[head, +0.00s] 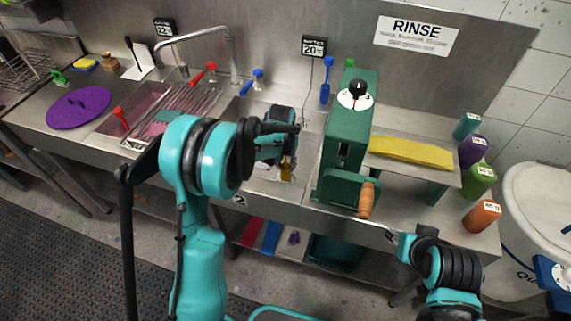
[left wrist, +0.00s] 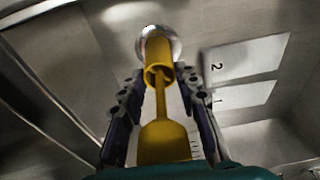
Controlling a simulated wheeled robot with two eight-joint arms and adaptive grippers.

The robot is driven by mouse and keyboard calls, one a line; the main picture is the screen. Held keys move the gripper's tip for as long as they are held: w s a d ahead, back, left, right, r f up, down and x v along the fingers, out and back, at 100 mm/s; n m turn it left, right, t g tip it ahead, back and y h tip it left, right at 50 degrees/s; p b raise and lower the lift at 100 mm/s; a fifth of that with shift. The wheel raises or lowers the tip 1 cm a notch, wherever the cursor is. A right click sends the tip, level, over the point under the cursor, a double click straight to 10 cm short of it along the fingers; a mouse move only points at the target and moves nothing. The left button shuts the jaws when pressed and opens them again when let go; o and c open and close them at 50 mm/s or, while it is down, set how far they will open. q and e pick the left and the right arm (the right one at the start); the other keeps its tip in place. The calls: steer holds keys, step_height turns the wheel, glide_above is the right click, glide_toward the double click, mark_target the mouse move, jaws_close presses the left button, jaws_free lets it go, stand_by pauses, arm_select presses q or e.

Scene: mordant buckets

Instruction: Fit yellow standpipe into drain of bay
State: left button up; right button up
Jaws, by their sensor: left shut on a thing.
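The yellow standpipe (head: 287,169) is in my left gripper (head: 284,178), over the right-hand sink bay (head: 262,188) marked 2. In the left wrist view, my left gripper (left wrist: 160,112) is shut on the flat handle of the standpipe (left wrist: 162,140). A thin stem runs from the handle into a wider yellow tube. The tube's far end is at the round metal drain (left wrist: 146,34) in the bay floor. The tube hides most of the drain, and I cannot tell whether it is seated in it.
A green wringer (head: 348,125) with a wooden-handled crank stands right of the bay. A faucet (head: 233,60) rises behind. The left bay holds a rack (head: 185,100). Several coloured bottles (head: 472,150) line the right end.

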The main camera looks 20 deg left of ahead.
arm_select(q)
steer(key=shift+f, duration=0.25)
steer(key=o, duration=1.2)
steer(key=shift+c, duration=0.2)
steer(key=shift+r, duration=0.1)
steer(key=shift+r, duration=0.1)
steer(key=shift+r, duration=0.3)
step_height(320, 180, up, 11)
steer(key=s+p, duration=0.2)
steer(key=p, duration=0.2)
steer(key=s+r+t, duration=0.2)
steer(key=s+r, duration=0.6)
steer(key=s, duration=0.2)
steer(key=s+t, duration=0.3)
steer(key=s, duration=1)
steer(key=shift+s+f, duration=0.3)
steer(key=shift+s, duration=0.05)
